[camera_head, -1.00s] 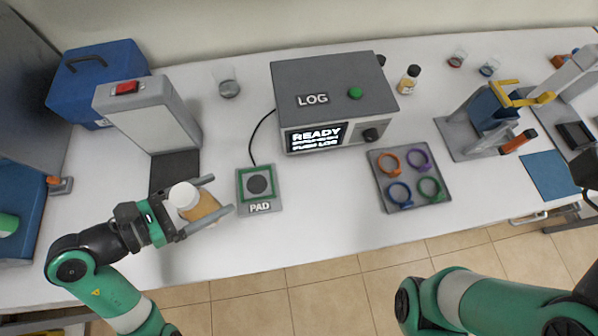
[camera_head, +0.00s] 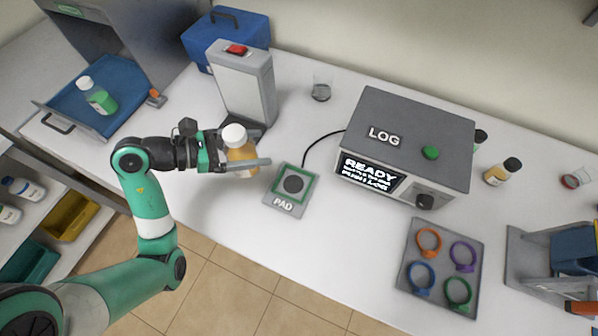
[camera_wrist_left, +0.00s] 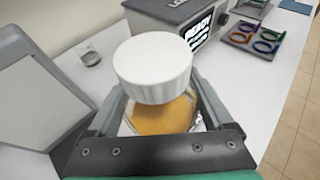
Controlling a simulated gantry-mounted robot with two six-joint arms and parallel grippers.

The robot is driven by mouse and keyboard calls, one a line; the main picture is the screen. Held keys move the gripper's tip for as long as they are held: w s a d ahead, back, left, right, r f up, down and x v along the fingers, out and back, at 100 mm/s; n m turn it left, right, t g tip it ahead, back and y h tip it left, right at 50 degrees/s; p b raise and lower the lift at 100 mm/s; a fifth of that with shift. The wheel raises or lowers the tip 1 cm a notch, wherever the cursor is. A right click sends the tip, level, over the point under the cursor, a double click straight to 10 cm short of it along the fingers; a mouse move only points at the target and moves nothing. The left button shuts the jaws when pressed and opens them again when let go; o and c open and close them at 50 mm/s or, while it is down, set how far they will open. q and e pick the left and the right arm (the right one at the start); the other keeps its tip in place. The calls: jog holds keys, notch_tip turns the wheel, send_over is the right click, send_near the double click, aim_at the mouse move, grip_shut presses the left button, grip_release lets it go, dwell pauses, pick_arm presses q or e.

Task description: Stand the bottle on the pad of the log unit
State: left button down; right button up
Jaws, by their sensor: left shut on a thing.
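My left gripper (camera_head: 250,166) is shut on a bottle (camera_head: 240,153) with a white cap and amber contents. The bottle is about upright, above the table and left of the pad. In the left wrist view the bottle's cap (camera_wrist_left: 153,68) is close up between the two fingers. My right gripper is not in view.
A grey device with a red button (camera_head: 243,85) stands behind the bottle. A glass beaker (camera_head: 322,88) is at the back. A tray of coloured rings (camera_head: 408,285) lies right of the pad. A dark-capped amber bottle (camera_head: 502,172) stands right of the log unit. Table around the pad is clear.

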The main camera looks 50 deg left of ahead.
pick_arm(q)
jog(key=shift+w+d+f+b, duration=0.1)
jog(key=shift+w+d+f, duration=1.2)
jog(key=shift+f, duration=0.6)
jog(key=shift+w+d+f+b, duration=0.1)
jog(key=shift+w+d+f, duration=0.85)
jog(key=shift+w+f, duration=0.85)
jog(key=shift+w+d+f+b, duration=0.1)
jog(key=shift+w+d+f, duration=1.1)
jog(key=shift+f, duration=0.85)
jog(key=shift+f, duration=0.1)
grip_release()
jog(key=shift+f, duration=0.1)
